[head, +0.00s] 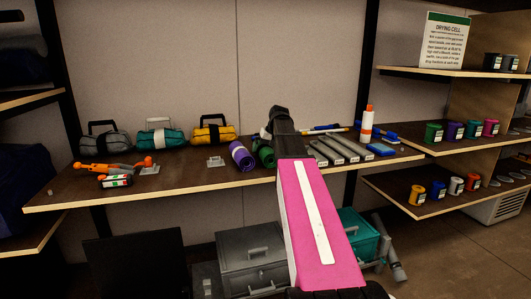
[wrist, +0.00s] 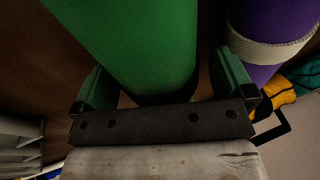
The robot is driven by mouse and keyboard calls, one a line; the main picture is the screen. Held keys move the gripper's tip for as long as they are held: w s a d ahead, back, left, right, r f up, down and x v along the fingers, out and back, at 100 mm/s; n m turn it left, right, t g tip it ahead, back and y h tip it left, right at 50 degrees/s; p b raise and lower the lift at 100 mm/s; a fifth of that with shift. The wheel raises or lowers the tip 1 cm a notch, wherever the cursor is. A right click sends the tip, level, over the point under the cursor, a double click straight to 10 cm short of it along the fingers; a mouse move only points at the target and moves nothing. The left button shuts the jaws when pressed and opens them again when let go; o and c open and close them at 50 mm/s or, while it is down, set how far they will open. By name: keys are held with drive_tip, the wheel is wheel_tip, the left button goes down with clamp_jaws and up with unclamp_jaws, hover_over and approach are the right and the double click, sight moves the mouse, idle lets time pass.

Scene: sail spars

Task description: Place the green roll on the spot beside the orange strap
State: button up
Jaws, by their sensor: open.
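The green roll (wrist: 135,45) fills the upper middle of the wrist view, between the two green fingers of my gripper (wrist: 163,85). The fingers are open, one on each side of it; contact is not clear. In the head view the green roll (head: 264,155) lies on the table, partly hidden by my pink arm, which also hides my fingers. A purple roll (head: 242,156) lies just left of it; in the wrist view the purple roll (wrist: 275,25) shows a beige band. An orange item (head: 112,167) lies at the table's left; I cannot tell whether it is the strap.
A small grey holder (head: 215,162) sits left of the purple roll, and another (head: 150,169) beside the orange item. Grey, teal and yellow bags (head: 213,130) stand behind. Grey bars (head: 338,150) and an orange-white bottle (head: 367,123) are to the right.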

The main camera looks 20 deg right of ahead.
drive_tip(key=v, duration=1.1)
drive_tip(key=shift+r, duration=0.35)
